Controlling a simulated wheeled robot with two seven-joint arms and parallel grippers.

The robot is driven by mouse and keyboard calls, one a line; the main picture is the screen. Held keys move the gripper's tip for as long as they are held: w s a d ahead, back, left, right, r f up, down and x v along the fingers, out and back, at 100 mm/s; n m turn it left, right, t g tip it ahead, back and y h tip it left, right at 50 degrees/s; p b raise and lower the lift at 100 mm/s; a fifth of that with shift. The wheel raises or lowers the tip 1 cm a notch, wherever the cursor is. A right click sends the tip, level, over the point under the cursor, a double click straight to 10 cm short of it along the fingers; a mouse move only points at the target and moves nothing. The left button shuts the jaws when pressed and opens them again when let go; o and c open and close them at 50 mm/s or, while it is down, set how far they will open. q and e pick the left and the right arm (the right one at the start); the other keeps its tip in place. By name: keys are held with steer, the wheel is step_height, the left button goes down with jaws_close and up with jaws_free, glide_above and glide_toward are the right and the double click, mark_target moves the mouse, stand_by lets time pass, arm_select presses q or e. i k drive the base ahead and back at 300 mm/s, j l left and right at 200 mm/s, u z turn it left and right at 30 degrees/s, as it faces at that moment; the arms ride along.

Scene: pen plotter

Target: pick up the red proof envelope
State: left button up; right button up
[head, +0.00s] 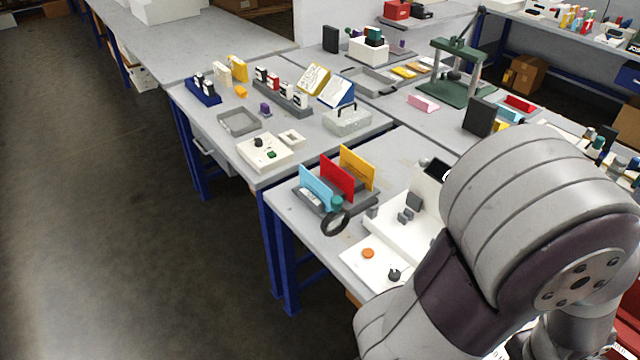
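The red proof envelope (337,178) stands upright in a dark grey holder (352,208) on the near table. A light blue envelope (316,187) stands to its left and a yellow envelope (357,168) to its right in the same holder. The lower part of the red envelope is hidden by the holder and nearby items. A large grey and dark purple link of my own arm fills the lower right, to the right of the holder. Neither gripper shows in the head view, so no contact with the envelope is seen.
A black ring (335,222) sits at the holder's front edge. A white machine (395,225) stands right of the holder, partly behind my arm, with an orange knob (368,253) on its white panel. The left table holds a grey tray (239,122) and several small items. The floor at left is clear.

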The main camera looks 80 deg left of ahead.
mark_target(343, 181)
steer(key=u, duration=2.6)
steer(key=i+j+u, duration=0.2)
steer(key=i, duration=0.25)
steer(key=i+j+u, duration=0.15)
steer(key=i, duration=0.3)
steer(key=i+j+u, duration=0.2)
steer(key=i, duration=0.25)
